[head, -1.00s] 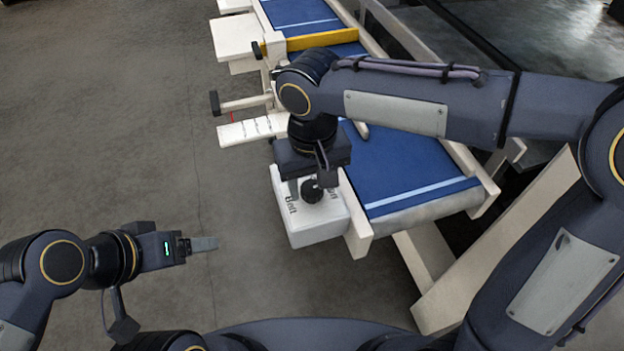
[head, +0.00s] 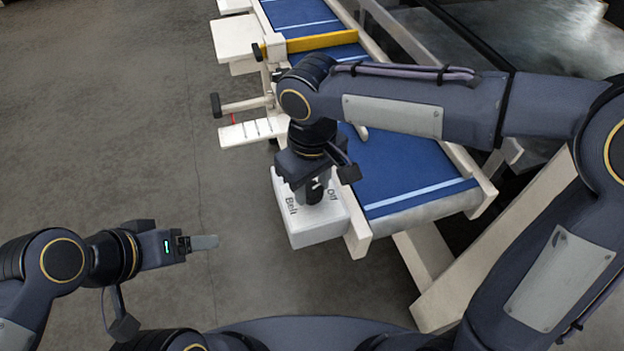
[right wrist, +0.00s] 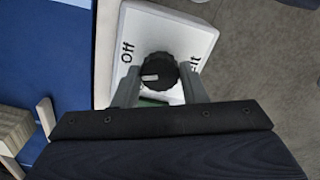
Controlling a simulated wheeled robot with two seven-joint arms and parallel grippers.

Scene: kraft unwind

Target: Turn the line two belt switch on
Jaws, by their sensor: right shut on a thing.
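The belt switch is a white box (head: 318,226) at the near end of the blue conveyor, with "Belt" and "Off" printed on its top. Its round black knob (right wrist: 158,72) shows in the right wrist view, with a pale pointer mark on its lower left, towards "Off". My right gripper (head: 314,192) comes down from above and is shut on the knob, one finger on each side. A small green patch (right wrist: 152,100) shows just below the knob, partly hidden. My left gripper (head: 205,242) hangs left of the box, seen edge-on, apart from everything.
The blue belt (head: 400,165) runs away behind the box between cream rails, with a yellow bar (head: 322,39) across it. Cream brackets (head: 250,132) stick out on its left side. The grey floor to the left is clear.

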